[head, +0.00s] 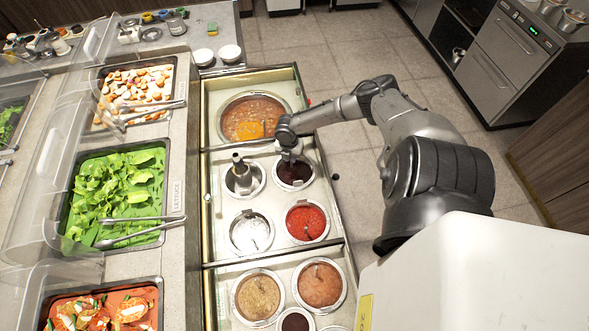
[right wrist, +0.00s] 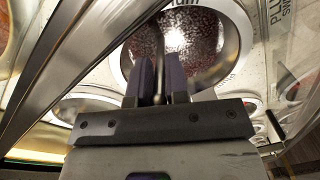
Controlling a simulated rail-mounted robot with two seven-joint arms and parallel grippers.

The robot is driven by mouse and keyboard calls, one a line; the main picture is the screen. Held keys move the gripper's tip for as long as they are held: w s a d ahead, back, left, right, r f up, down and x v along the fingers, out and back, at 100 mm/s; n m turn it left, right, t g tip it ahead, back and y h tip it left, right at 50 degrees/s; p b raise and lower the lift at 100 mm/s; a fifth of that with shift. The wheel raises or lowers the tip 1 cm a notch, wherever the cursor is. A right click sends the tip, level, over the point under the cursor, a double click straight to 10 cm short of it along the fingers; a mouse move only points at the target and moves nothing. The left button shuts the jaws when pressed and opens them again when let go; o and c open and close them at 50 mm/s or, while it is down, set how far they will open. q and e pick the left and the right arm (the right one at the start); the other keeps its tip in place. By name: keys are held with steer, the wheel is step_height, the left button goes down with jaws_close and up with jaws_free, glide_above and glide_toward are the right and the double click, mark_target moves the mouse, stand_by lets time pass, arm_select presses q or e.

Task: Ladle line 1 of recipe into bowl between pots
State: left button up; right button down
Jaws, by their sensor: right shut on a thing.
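My right gripper (head: 289,150) is over the well of dark sauce (head: 293,173), right of the middle of the counter. In the right wrist view its two fingers (right wrist: 160,82) are shut on a thin dark handle (right wrist: 159,48), seemingly a ladle's. A round metal well with dark red contents (right wrist: 178,45) shows behind the handle. The handle's lower end cannot be made out. Other sauce wells hold bright red sauce (head: 306,222), pale white contents (head: 251,232), tan sauce (head: 258,297) and orange-pink sauce (head: 320,285). I cannot make out a recipe or tell which bowl is meant.
A large pot of orange-brown soup (head: 254,118) stands at the far end. A grey upright object (head: 241,172) stands in the well left of the dark sauce. Lettuce (head: 120,190) and other food trays with tongs line the left. Floor is clear right.

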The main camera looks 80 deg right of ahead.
steer(key=shift+f, duration=0.15)
steer(key=c, duration=1)
jaws_free()
steer(key=shift+c, duration=0.2)
steer(key=shift+o, duration=0.4)
steer(key=o, duration=0.6)
steer(key=shift+c, duration=0.2)
